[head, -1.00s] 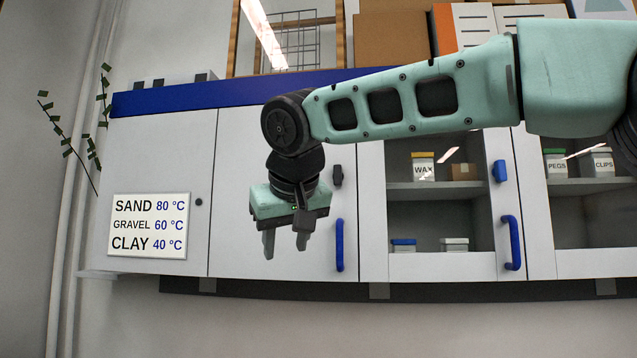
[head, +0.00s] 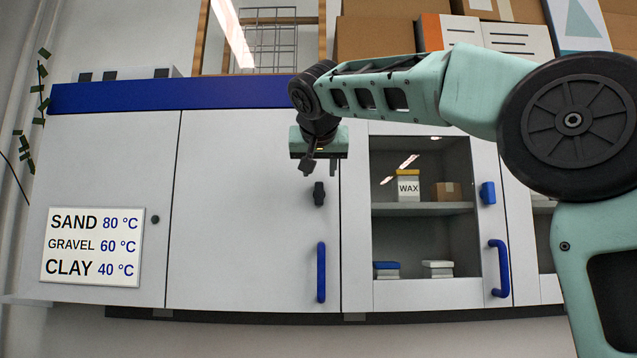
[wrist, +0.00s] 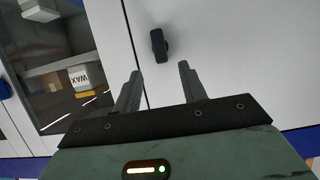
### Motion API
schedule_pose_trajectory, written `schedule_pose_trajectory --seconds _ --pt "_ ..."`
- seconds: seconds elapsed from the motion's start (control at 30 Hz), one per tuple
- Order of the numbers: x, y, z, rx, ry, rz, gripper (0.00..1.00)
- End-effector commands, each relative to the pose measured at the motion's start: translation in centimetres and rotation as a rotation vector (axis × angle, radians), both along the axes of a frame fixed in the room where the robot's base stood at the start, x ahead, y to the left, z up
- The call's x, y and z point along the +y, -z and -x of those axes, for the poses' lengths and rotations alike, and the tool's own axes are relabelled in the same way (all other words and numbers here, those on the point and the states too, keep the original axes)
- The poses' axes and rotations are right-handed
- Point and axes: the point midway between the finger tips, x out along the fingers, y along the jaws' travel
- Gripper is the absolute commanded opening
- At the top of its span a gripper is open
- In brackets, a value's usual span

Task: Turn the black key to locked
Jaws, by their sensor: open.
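The black key (head: 319,194) sits on the plain white cabinet door, above that door's blue handle (head: 321,272). It stands about upright in the head view. In the wrist view the black key (wrist: 159,45) lies beyond my fingertips, roughly in line with the gap between them. My gripper (head: 320,170) hangs just above the key in the head view, and its fingers point down. No lock marking is readable.
A glass-fronted cabinet (head: 377,215) to the right holds a WAX jar (head: 408,187) and small boxes. It has a blue key (head: 488,193) and a blue handle (head: 500,268). A temperature sign (head: 92,247) hangs at left. Cardboard boxes (head: 375,38) stand on top.

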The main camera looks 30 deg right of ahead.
Motion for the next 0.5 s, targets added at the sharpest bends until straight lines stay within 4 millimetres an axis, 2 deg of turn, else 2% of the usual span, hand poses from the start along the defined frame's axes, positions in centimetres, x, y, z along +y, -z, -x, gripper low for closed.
schedule_pose_trajectory --seconds 0.23,0.5 --pt "-2.7 1.6 -3.9 0.004 0.001 0.000 0.42" --pt "-4.3 3.0 -6.4 0.001 0.000 0.000 0.42"
